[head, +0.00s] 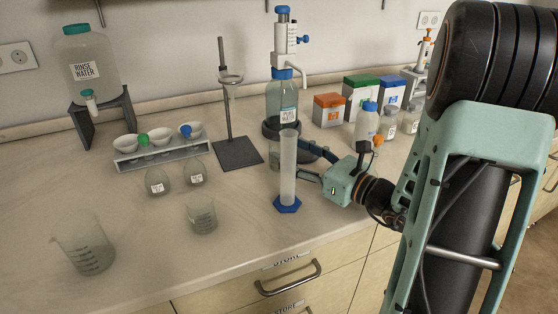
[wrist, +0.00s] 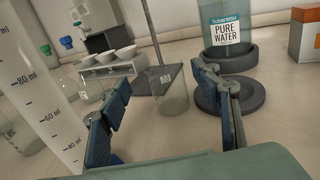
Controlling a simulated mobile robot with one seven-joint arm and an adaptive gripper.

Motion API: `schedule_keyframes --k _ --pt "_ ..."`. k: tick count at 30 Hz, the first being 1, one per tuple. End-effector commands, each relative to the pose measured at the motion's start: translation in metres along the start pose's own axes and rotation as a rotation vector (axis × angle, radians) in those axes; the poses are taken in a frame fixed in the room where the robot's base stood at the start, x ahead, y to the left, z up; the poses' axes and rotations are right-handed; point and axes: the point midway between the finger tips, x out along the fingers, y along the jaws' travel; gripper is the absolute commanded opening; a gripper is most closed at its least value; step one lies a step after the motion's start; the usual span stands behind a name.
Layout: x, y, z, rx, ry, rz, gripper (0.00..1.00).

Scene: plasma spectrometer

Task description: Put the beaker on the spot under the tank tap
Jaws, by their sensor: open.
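A larger glass beaker (head: 85,250) stands upright at the front left of the bench. A smaller beaker (head: 201,214) stands nearer the middle. The rinse water tank (head: 88,62) sits on a dark stand at the back left, its tap (head: 89,98) facing forward. Bare bench lies below the tap; no marked spot is distinguishable. My gripper (head: 305,163) is right of both beakers, beside a tall measuring cylinder (head: 288,170) that partly hides it. In the wrist view its fingers (wrist: 175,98) are apart and empty. A labelled glass vessel (wrist: 173,90) shows beyond them.
The pure water dispenser (head: 283,100) and a dark round pad (wrist: 229,94) lie close to my gripper. A ring stand (head: 237,153), a rack (head: 160,155) and two flasks (head: 157,181) occupy the middle. Bench between the two beakers is clear.

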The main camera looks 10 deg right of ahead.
Motion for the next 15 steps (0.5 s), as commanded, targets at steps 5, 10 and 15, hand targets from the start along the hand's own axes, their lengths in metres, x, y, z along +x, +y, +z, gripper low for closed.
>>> schedule_keyframes --k 5,10,15 --pt "0.017 -0.002 -0.001 -0.002 0.000 0.002 0.58" --pt "0.043 -0.004 -0.001 0.000 0.000 0.002 0.58" --pt "0.055 -0.005 -0.001 0.001 0.000 0.000 0.58"
